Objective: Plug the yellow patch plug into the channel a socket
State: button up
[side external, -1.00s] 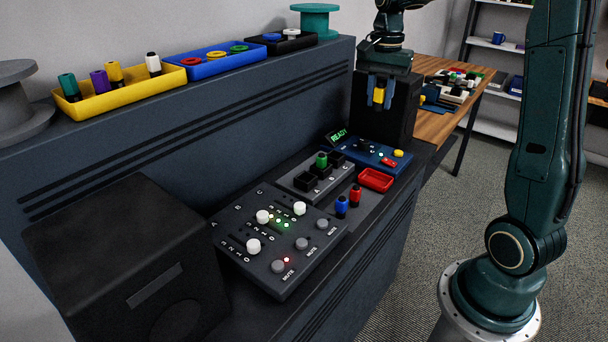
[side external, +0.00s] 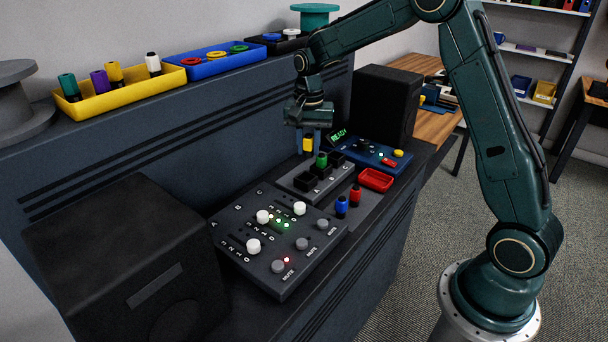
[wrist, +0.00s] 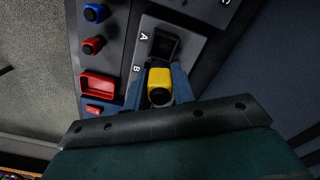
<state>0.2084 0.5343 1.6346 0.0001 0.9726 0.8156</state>
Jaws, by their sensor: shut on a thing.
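My gripper (side external: 309,146) is shut on the yellow patch plug (side external: 308,144) and holds it in the air above the socket block (side external: 289,184). In the wrist view the yellow plug (wrist: 160,82) sits between the blue fingers (wrist: 156,90), near the B label. The channel A socket (side external: 306,182) is a dark square opening at the block's near left end; it looks empty in the wrist view (wrist: 163,45). A green plug (side external: 321,159) stands upright in the middle socket; the held plug and gripper hide it in the wrist view.
A blue plug (side external: 341,206) and a red plug (side external: 355,195) stand beside the block, with a red tray (side external: 376,180) behind them. A mixer panel (side external: 273,270) with white knobs lies in front. A blue panel (side external: 372,154) and READY display (side external: 337,136) are behind.

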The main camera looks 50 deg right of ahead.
aim_at(306, 156)
jog(key=shift+w+a+f, duration=0.25)
jog(key=shift+a+f, duration=0.05)
jog(key=shift+f, duration=0.1)
jog(key=shift+f, duration=1.4)
jog(key=shift+f, duration=1.7)
dwell(1.5)
jog(key=o, duration=1.1)
jog(key=shift+s, duration=0.1)
jog(key=o, duration=0.4)
jog(key=shift+s+f, duration=0.15)
jog(key=shift+f, duration=0.05)
jog(key=shift+d, duration=0.1)
jog(key=shift+r, duration=0.1)
